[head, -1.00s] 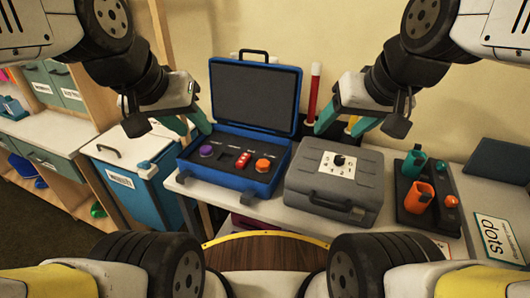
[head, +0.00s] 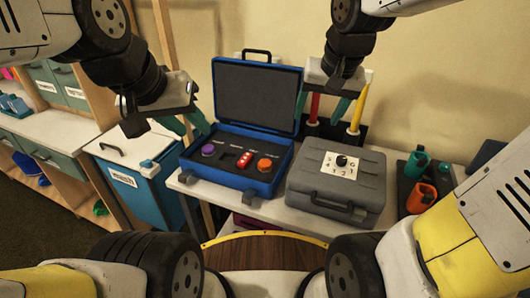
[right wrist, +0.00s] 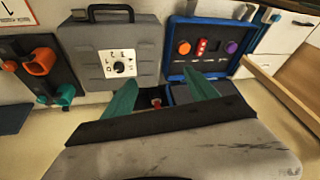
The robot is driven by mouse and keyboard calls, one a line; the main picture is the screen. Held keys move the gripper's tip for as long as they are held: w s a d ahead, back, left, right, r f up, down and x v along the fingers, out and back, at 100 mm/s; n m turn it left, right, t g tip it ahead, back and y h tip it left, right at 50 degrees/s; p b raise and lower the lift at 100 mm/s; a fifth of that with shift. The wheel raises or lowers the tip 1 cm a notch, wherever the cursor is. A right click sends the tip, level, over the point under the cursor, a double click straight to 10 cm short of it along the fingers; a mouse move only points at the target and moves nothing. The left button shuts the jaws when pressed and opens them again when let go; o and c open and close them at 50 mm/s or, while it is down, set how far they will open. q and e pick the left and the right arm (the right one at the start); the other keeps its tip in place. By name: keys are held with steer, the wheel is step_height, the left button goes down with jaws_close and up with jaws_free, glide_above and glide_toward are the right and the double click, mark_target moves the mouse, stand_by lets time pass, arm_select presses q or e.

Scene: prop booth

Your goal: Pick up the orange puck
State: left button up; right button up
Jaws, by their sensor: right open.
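The orange puck (head: 265,165) sits in the foam of an open blue case (head: 236,185), at the right end of its row. It also shows in the right wrist view (right wrist: 183,48). A purple puck (head: 208,150) and red pieces (head: 244,159) share that foam. My right gripper (head: 321,112) is open and empty, raised above the table's back, right of the case lid and apart from the puck. Its spread teal fingers (right wrist: 160,90) show in the right wrist view. My left gripper (head: 194,130) is open and empty, above the case's left side.
A closed grey case (head: 320,195) with a dial stands right of the blue case. Red and yellow upright tubes (head: 356,105) stand behind it. A black rack (head: 408,194) with teal and orange holders is further right. The blue lid (head: 300,85) stands upright.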

steer(key=w+a+f+m+g+h, duration=0.1)
steer(key=w+a+f+m+g, duration=0.1)
steer(key=w+a+f, duration=0.65)
steer(key=m+g, duration=0.1)
glide_above(265, 163)
steer(key=s, duration=0.1)
steer(key=shift+h, duration=0.4)
steer(key=f, duration=1.1)
steer(key=shift+a+f, duration=0.1)
steer(key=shift+a, duration=0.3)
steer(key=f, duration=0.5)
steer(key=w+f, duration=0.1)
steer(key=f, duration=0.1)
steer(key=shift+d+f, duration=0.35)
steer(key=shift+f, duration=0.05)
jaws_close()
steer(key=shift+r, duration=0.1)
